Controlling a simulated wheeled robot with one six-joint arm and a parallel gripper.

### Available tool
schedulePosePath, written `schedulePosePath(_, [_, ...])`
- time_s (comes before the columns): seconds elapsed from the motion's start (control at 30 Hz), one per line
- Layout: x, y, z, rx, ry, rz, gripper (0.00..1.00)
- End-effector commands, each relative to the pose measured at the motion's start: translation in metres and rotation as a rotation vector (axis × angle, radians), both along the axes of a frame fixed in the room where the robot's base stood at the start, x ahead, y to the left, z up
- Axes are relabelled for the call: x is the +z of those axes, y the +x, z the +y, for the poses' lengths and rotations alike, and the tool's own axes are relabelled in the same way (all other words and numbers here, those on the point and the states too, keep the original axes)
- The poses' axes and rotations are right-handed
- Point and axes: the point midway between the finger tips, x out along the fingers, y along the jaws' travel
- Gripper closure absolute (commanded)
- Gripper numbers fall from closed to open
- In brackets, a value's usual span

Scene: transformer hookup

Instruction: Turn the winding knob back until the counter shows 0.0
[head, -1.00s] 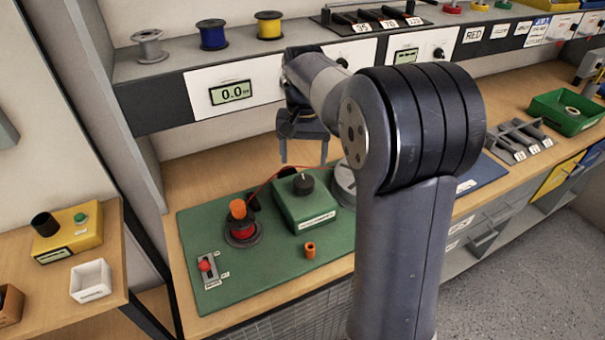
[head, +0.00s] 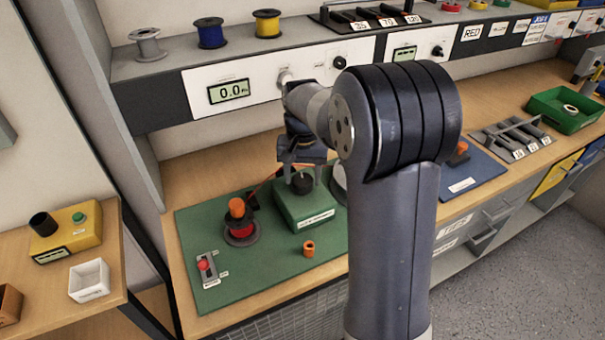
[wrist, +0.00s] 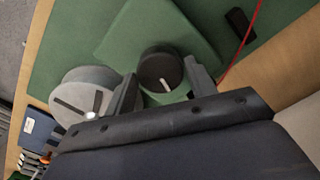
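The black winding knob (head: 302,183) sits on top of the green box (head: 303,208); it also shows in the wrist view (wrist: 160,70) with a white pointer line. My gripper (head: 302,172) is just above the knob. In the wrist view my gripper's two fingers (wrist: 163,88) stand apart on either side of the knob, with no clear contact visible. The counter display (head: 229,91) on the white panel reads 0.0, with small unit text too small to read.
A spool of red wire with an orange top (head: 238,222) stands left of the box on the green mat (head: 225,285). A grey round part (wrist: 85,95) lies beside the box. A red wire (wrist: 243,45) runs behind.

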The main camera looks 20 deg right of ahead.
Motion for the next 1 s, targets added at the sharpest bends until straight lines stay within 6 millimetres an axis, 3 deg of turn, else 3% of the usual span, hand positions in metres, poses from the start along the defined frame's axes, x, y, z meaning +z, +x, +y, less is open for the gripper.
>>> schedulePosePath(0.33, [0.0002,0.0,0.0,0.0,0.0,0.0,0.75])
schedulePosePath(0.8, [0.0013,0.0001,-0.0001,0.261,0.0,0.001,0.75])
schedulePosePath(1.0, [0.0002,0.0001,-0.0001,0.297,0.0,0.001,0.75])
